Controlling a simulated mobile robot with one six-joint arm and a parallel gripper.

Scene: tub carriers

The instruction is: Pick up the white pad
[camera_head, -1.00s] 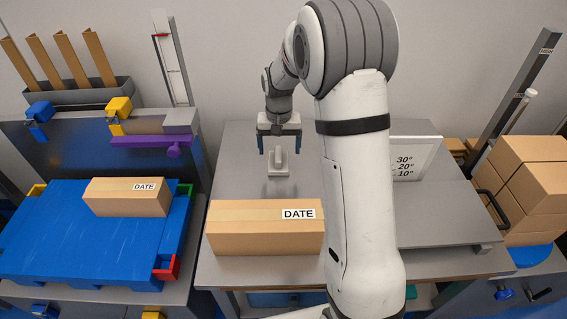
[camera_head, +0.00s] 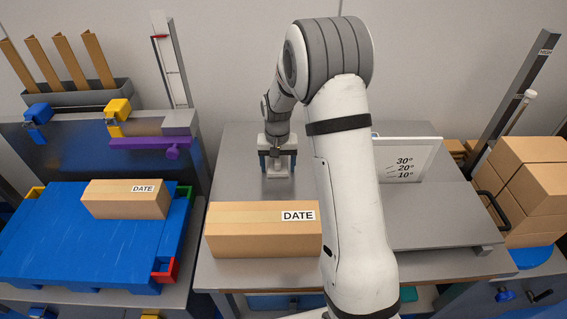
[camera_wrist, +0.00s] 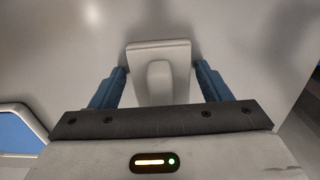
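The white pad (camera_head: 277,173), a pale flat block with a raised rounded grip on top, lies on the grey table (camera_head: 240,185) behind the large cardboard box. It also shows in the wrist view (camera_wrist: 160,50), between the fingertips. My gripper (camera_head: 277,163) points down over the pad. Its blue fingers (camera_wrist: 160,80) are open, one on each side of the pad's raised grip, with gaps left and right. In the head view the gripper hides much of the pad's top.
A long cardboard box (camera_head: 262,232) marked DATE stands in front of the pad. A white angle board (camera_head: 425,160) stands to the right, partly behind my arm. Left is a blue pallet (camera_head: 60,240) with a smaller DATE box (camera_head: 125,200). Stacked boxes (camera_head: 530,185) stand far right.

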